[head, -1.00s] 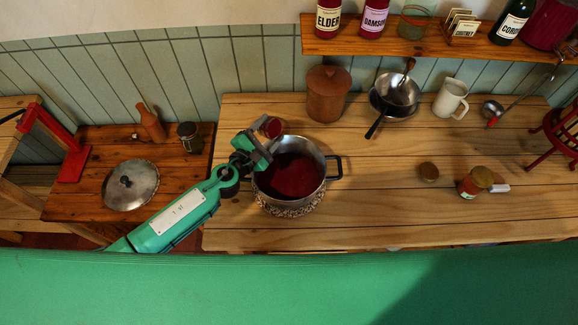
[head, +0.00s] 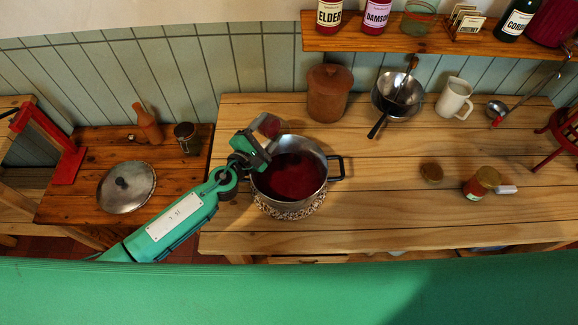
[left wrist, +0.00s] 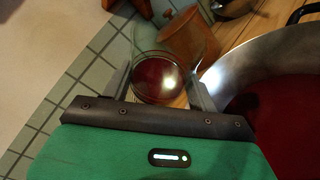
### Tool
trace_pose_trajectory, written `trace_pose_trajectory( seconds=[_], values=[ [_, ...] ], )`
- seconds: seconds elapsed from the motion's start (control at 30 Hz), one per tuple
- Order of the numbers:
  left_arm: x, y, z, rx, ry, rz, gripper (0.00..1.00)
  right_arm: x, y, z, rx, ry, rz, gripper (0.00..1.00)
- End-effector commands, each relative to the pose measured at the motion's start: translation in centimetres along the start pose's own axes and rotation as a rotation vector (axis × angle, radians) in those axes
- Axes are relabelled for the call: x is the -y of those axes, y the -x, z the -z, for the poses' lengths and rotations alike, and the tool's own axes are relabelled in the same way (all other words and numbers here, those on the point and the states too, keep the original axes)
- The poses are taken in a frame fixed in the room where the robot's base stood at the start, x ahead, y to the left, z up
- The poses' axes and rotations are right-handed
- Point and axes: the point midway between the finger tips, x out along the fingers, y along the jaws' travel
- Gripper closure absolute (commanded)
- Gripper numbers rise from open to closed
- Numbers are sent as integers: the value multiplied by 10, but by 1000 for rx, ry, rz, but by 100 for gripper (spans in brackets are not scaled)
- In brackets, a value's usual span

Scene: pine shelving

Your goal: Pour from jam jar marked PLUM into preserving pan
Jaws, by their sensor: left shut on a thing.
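My left gripper (head: 262,144) is shut on a glass jar (head: 270,124) and holds it above the back left rim of the preserving pan (head: 322,170). In the left wrist view the jar (left wrist: 160,78) sits between the two fingers, with dark red contents inside; I cannot read a label on it. The steel pan also shows in the left wrist view (left wrist: 240,70), just right of the jar. It holds dark red liquid and stands on a patterned mat (head: 300,212). I see no stream between jar and pan. My right gripper is not in view.
A brown lidded crock (head: 329,95) stands behind the pan. A frying pan or bowl (head: 405,92), a white mug (head: 454,98) and a ladle (head: 497,108) are farther right.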

Motion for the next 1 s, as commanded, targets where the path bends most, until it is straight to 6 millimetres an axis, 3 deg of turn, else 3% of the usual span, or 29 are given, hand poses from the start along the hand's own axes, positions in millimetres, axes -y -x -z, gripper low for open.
trace_pose_trajectory(
  seconds=[1.0],
  values=[
    [-6,0,-4,38,-123,-55,76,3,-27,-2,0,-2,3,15]
  ],
)
